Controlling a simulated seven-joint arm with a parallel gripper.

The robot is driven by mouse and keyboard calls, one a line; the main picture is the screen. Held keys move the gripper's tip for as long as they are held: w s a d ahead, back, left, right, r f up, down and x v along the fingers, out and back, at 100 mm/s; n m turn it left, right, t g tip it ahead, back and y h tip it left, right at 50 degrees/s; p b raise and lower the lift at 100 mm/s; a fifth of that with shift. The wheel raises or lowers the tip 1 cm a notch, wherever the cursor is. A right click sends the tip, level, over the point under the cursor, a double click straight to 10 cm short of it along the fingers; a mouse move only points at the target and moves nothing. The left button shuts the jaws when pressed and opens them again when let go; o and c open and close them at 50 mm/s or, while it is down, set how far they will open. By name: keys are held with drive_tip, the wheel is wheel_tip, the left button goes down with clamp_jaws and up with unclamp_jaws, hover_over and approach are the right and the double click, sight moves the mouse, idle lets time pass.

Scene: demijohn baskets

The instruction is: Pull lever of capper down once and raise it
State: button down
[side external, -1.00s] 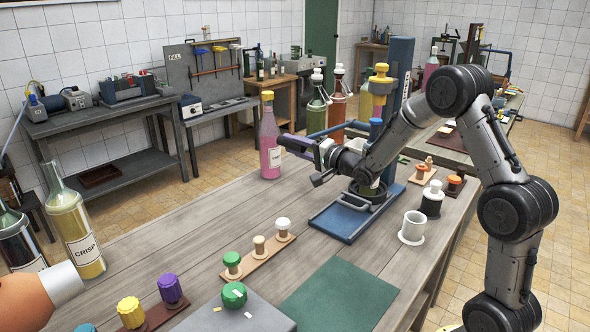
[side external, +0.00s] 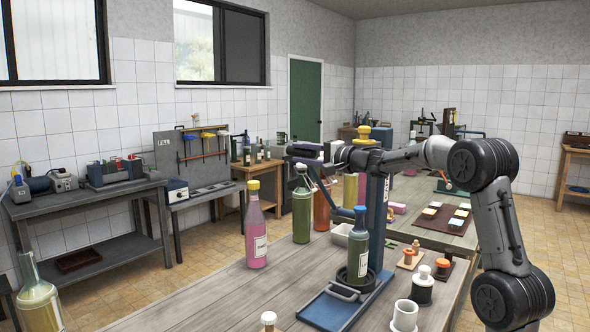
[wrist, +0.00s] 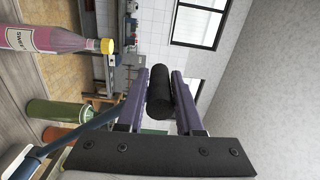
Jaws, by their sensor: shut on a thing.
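A pink bottle (side external: 256,232), a green bottle (side external: 301,208) and a red bottle (side external: 322,207) stand left of the capper. A white cup (side external: 404,317) and a black-and-white stopper piece (side external: 422,286) are at its right.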

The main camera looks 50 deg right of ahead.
drive_tip(key=shift+d+r, duration=0.35)
drive_tip(key=shift+d, duration=0.5)
drive_tip(key=c, duration=0.6)
unclamp_jaws()
drive_tip(key=s, duration=1.3)
drive_tip(key=shift+s+a, duration=0.25)
drive_tip(key=shift+s, duration=0.05)
drive_tip(key=shift+f, duration=0.1)
